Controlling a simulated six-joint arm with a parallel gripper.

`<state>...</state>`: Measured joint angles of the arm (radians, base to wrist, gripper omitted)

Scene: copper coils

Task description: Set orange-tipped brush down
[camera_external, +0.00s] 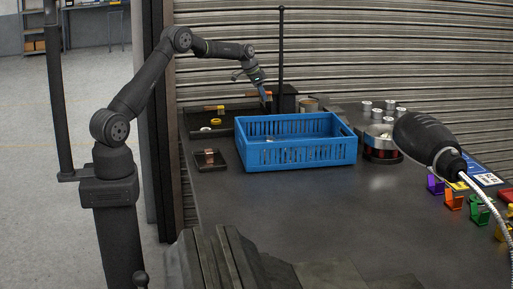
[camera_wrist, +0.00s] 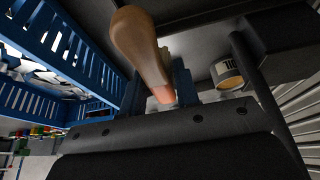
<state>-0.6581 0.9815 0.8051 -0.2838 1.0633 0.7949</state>
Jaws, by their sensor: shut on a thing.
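My gripper (camera_external: 263,92) is above the far side of the blue crate, near the black post. In the wrist view my gripper (camera_wrist: 162,88) is shut on a brush with a rounded tan handle (camera_wrist: 138,40) and an orange part (camera_wrist: 163,94) between the fingers. The handle's end points toward the wrist camera's upper left. The brush's far end is hidden by the gripper, and in the external view the brush is too small to make out clearly.
A blue crate (camera_external: 296,155) stands below and right of my gripper. A dark tray (camera_external: 197,122) with small items lies behind left. A smaller dark tray (camera_external: 222,163) lies left of the crate. A labelled can (camera_wrist: 228,78) and a black post (camera_external: 281,50) stand near.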

